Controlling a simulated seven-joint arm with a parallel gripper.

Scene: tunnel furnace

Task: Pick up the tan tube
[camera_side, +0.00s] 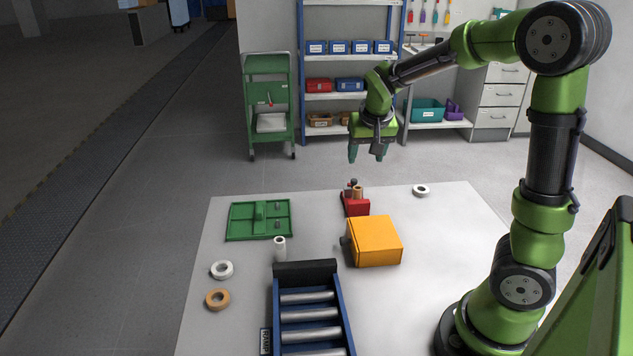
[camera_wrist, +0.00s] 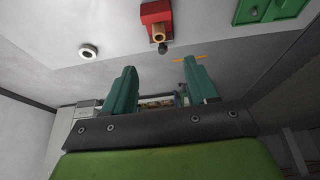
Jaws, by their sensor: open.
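The tan tube (camera_side: 358,191) is short and stands upright at the red fixture (camera_side: 355,207) near the back of the table. Its lower part is hidden, so I cannot tell how it is seated. In the wrist view the tan tube (camera_wrist: 158,33) shows its open end at the edge of the red fixture (camera_wrist: 153,13), beyond my fingertips. My gripper (camera_side: 366,154) is open and empty, pointing down, well above and behind the tube in the side view. Its two green fingers are spread apart in the wrist view (camera_wrist: 160,68).
An orange box (camera_side: 375,241) stands just in front of the red fixture. A roller conveyor (camera_side: 345,320) is in front. The table's back right is mostly clear.

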